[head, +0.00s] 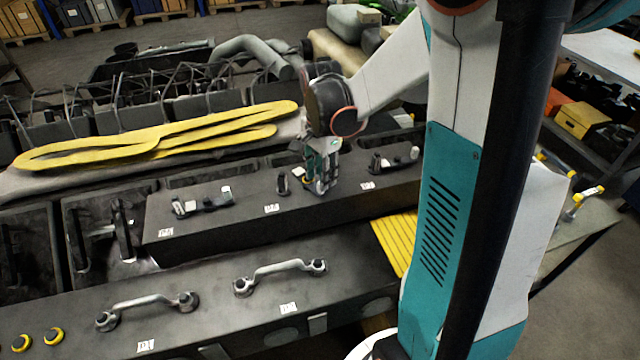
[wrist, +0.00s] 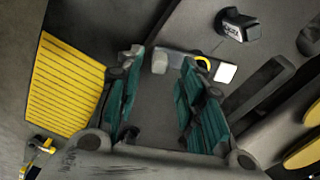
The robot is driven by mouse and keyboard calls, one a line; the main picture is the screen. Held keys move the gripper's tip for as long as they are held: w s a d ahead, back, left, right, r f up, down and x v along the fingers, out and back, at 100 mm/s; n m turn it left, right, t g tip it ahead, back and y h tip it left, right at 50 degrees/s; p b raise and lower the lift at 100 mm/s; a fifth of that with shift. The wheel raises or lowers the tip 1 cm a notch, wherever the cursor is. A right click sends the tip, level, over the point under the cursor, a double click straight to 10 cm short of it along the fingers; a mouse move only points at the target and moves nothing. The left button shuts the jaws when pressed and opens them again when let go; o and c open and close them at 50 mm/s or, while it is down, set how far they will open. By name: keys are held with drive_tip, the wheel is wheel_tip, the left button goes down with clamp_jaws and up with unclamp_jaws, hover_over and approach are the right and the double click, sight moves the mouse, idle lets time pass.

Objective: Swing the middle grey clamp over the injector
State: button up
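My gripper (head: 322,178) is down at the middle station on the black block's top. In the wrist view my gripper (wrist: 160,64) has its two teal fingers apart, with a gap on both sides of a light grey knob. The knob seems to be an end of the middle grey clamp (wrist: 180,58), a flat grey bar running right past the right fingertip. A yellow ring (wrist: 203,62) and a white tag (wrist: 226,73) sit along it, partly covered by the finger. In the head view my fingers hide most of this clamp. I cannot tell which part is the injector.
A left clamp (head: 205,202) and a right clamp (head: 394,160) sit on the same block (head: 240,222). A dark labelled piece (wrist: 238,24) stands near the middle clamp. Two metal handles (head: 150,306) (head: 280,272) are on the nearer cover. Yellow slats (head: 393,240) lie right of it.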

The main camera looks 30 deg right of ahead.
drive_tip(key=shift+f, duration=2)
drive_tip(key=shift+c, duration=0.2)
clamp_jaws()
